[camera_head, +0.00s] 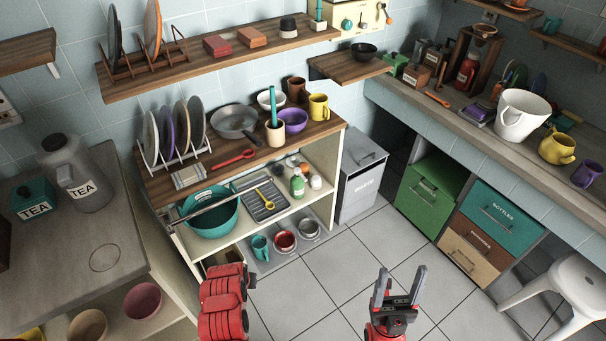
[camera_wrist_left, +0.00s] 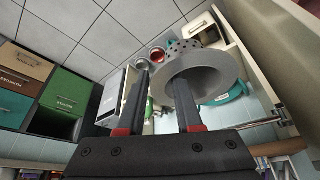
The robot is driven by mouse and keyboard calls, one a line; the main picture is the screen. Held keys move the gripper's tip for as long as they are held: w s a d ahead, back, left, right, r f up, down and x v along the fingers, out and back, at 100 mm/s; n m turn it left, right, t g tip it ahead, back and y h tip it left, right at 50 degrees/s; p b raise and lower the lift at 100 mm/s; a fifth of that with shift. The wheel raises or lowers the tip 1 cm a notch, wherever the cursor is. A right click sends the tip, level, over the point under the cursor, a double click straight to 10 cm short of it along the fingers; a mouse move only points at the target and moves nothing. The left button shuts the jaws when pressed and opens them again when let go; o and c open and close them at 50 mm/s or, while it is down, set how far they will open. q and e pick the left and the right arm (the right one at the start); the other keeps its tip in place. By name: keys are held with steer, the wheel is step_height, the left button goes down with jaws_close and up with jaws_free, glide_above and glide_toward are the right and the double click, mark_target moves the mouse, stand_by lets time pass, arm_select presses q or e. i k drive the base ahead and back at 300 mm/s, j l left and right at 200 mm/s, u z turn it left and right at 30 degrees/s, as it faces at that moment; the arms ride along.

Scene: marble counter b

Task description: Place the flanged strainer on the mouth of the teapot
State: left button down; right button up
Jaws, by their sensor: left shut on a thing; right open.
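The flanged strainer (camera_wrist_left: 237,75) is grey, with a wide round flange and a perforated part beyond it. My left gripper (camera_wrist_left: 161,85) is shut on its rim, one finger inside the ring and the other outside. In the head view my left arm is red at the bottom, and its fingers and the strainer cannot be made out. A grey vessel (camera_head: 92,190) labelled TEA, which looks like the teapot, stands upright on the left counter. Its top is dark; I cannot tell whether that is the mouth or a lid. My right gripper (camera_head: 401,280) is open and empty above the floor.
A teal TEA box (camera_head: 33,200) stands beside the grey vessel. The left counter (camera_head: 70,285) is clear in front, with a thin circle drawn on it. A shelf unit (camera_head: 160,185) holds plates, a pan and bowls. A yellow pot (camera_head: 557,150) stands on the right counter.

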mark_target(556, 150)
steer(key=z, duration=0.45)
steer(key=i+z, duration=0.1)
steer(key=z, duration=0.75)
steer(key=i+j+z, duration=0.1)
steer(key=z, duration=0.3)
steer(key=i+j+z, duration=0.3)
steer(key=j+z, duration=0.3)
steer(key=j, duration=0.15)
steer(key=i+j+z, duration=0.15)
steer(key=j+z, duration=0.5)
steer(key=j, duration=0.25)
